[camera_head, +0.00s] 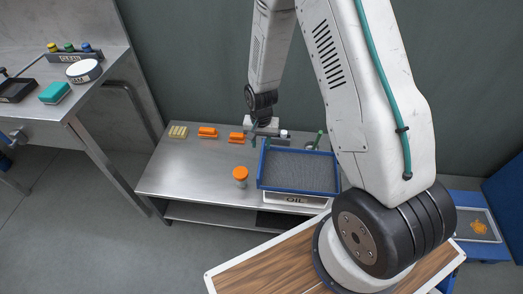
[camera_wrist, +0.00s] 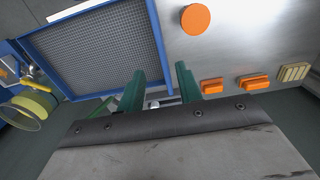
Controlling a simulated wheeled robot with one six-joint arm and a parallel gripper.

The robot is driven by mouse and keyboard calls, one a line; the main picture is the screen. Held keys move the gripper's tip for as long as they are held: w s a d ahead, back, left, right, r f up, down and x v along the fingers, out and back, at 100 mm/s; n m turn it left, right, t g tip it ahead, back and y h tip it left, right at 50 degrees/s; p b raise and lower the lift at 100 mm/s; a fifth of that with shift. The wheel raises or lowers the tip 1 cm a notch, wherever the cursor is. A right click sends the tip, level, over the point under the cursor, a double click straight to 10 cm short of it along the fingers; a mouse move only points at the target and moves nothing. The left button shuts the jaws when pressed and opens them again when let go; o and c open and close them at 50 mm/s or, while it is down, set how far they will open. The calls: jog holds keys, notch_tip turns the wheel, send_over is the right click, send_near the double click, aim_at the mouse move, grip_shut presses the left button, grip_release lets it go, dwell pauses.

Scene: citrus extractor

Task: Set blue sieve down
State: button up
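The blue sieve (camera_head: 300,180), a blue rectangular frame with grey mesh, is over the white tray labelled OIL (camera_head: 294,199) at the right of the steel table. I cannot tell whether it rests fully on the tray. In the wrist view the sieve (camera_wrist: 102,45) fills the upper left. My gripper (camera_head: 262,138) is at the sieve's back left corner. In the wrist view, the two green fingers of my gripper (camera_wrist: 160,70) stand apart, with the sieve's rim in the gap and space visible beside it. Their contact with the rim is not clear.
An orange-capped jar (camera_head: 240,176) stands left of the sieve. Orange blocks (camera_head: 207,132) and a pale ridged block (camera_head: 177,131) lie along the table's back edge. A side bench (camera_head: 65,100) stands at left. A yellow ring-shaped sieve (camera_wrist: 30,108) shows at lower left. The table's front left is clear.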

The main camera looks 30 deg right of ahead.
jog(key=s+a+r+n, duration=0.15)
jog(key=s+r, duration=0.25)
jog(key=r, duration=0.9)
jog(key=s+r+n, duration=0.2)
jog(key=s+r, duration=0.2)
jog(key=r, duration=0.9)
jog(key=s+r+n, duration=0.1)
jog(key=s+r, duration=0.5)
jog(key=s, duration=0.3)
jog(key=s+r+n+t, duration=0.1)
jog(key=s+r+n, duration=0.1)
jog(key=s+r, duration=0.4)
jog(key=s, duration=0.4)
jog(key=shift+s+a+r, duration=0.2)
jog(key=shift+s+r, duration=0.05)
